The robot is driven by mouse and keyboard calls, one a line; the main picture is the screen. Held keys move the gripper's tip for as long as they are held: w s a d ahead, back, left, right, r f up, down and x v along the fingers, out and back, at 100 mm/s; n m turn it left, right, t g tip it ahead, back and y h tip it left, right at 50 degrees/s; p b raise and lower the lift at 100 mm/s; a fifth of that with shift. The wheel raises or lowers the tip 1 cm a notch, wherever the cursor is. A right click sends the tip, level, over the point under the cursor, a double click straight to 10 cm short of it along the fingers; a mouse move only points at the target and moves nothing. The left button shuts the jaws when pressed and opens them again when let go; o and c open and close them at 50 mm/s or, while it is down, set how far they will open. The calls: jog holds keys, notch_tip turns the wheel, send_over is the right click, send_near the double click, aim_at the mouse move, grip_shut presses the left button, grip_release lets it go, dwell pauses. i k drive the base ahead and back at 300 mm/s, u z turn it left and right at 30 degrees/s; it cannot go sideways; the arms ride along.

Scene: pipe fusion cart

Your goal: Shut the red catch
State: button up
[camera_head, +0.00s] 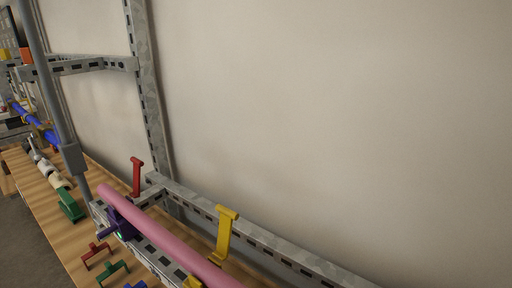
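The red catch (137,178) is an upright red lever with a short crossbar at its top. It stands behind the far end of a pink pipe (165,238), near the foot of the upright slotted post. The lever stands up and is not folded over the pipe. A similar yellow catch (224,236) stands up farther right along the pipe. A purple clamp (120,222) sits around the pipe near its far end. The base of the red catch is partly hidden by the pipe and rail. My gripper is not in view.
A slotted metal rail (270,243) runs behind the pipe, and a slotted post (145,90) rises behind the red catch. A grey pole (55,90) stands left. Red (96,254) and green (113,271) brackets lie on the wooden top (40,196). Above the rail is open.

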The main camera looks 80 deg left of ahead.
aim_at(137, 163)
jog(key=u, duration=3.05)
jog(key=k, duration=1.2)
jog(key=u, duration=0.75)
jog(key=i, duration=1.25)
jog(key=z, duration=0.6)
